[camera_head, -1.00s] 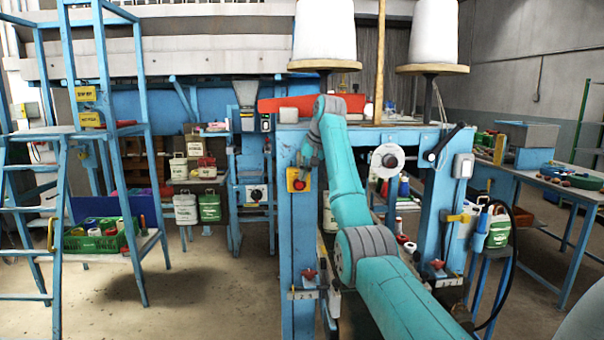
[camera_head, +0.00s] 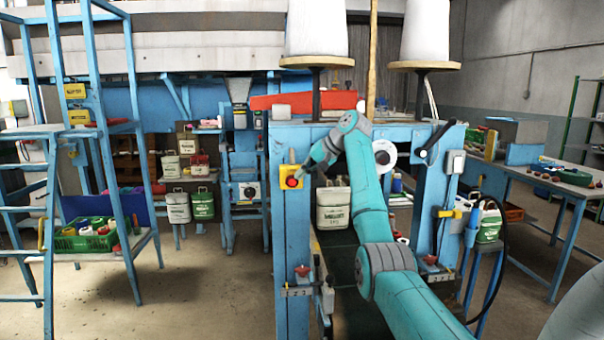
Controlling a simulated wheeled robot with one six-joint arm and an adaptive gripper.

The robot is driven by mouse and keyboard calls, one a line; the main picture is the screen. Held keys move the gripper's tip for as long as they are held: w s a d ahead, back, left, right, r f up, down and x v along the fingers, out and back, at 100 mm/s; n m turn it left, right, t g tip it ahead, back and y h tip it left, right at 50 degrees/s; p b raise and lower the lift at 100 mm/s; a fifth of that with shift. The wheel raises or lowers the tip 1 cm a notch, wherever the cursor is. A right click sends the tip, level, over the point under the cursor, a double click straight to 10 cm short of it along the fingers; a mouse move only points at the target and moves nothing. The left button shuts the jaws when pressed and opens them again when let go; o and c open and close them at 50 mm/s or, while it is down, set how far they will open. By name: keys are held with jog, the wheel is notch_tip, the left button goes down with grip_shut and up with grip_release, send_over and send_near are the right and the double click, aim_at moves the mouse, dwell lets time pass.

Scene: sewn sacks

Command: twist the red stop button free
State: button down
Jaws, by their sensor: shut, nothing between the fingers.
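The red stop button (camera_head: 291,182) sits on a small yellow box (camera_head: 288,170) fixed to the front of a blue post. My gripper (camera_head: 301,173) is at the upper right of the button, very close to it in the picture. It looks small and dark, and its fingers point down and left. The fingers are shut with nothing held. I cannot tell whether the fingertips touch the button or are in front of it.
The blue machine frame (camera_head: 289,255) carries the button box. A lever with a red knob (camera_head: 303,270) is lower on the post. White cones (camera_head: 318,28) stand above. A blue ladder stand (camera_head: 122,190) is at left, with open floor between.

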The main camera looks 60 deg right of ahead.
jog(key=shift+w+a+f, duration=0.1)
jog(key=shift+w+f, duration=0.05)
jog(key=shift+f, duration=0.05)
jog(key=c, duration=1.2)
grip_release()
jog(key=shift+w, duration=0.1)
jog(key=shift+o, duration=0.2)
jog(key=shift+r, duration=0.25)
jog(key=v, duration=1.2)
jog(key=shift+f, duration=0.15)
